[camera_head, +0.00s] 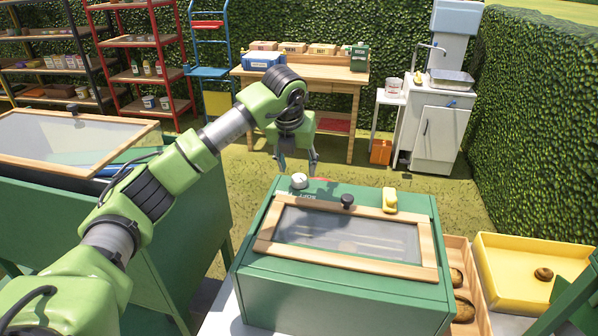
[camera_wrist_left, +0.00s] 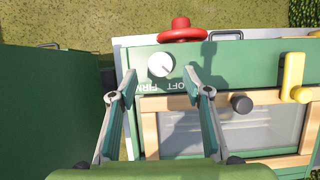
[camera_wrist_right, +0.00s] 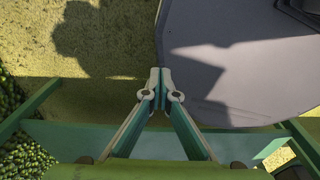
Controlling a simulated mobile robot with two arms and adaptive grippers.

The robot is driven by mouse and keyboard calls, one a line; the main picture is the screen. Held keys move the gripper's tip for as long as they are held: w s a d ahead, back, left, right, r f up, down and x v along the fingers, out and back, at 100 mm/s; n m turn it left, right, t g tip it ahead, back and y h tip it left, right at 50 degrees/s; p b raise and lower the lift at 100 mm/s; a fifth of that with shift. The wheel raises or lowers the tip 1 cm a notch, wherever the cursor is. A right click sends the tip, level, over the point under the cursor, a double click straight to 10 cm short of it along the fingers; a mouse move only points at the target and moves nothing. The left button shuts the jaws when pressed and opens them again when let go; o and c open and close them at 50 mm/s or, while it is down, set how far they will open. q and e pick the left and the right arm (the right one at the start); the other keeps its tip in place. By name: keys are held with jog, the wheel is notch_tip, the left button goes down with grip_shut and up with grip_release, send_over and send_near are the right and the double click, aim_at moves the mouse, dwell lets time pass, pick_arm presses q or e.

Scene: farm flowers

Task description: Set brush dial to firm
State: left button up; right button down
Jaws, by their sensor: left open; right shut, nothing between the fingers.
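The brush dial is a round white knob (camera_head: 299,181) on the top of a green box (camera_head: 345,290), at its far left. In the left wrist view the dial (camera_wrist_left: 160,65) has FIRM and SOFT lettering beside it, upside down and partly covered by a finger. I cannot tell which its pointer faces. My left gripper (camera_head: 298,169) is open and empty, pointing down, with its fingertips on either side of the dial in the picture. I see no contact. My right gripper (camera_wrist_right: 160,75) is shut and empty, away from the box over grass and a grey surface.
A red wheel (camera_wrist_left: 181,31) stands beside the dial. A black knob (camera_head: 347,200) and a yellow handle (camera_head: 389,201) are on the box near its wood-framed window. A yellow tray (camera_head: 512,290) is at the right. A green bench (camera_head: 185,255) is at the left.

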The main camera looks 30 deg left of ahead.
aim_at(299, 178)
pick_arm(q)
jog(key=shift+p+x, duration=0.35)
jog(key=shift+x, duration=2.15)
jog(key=c, duration=1.1)
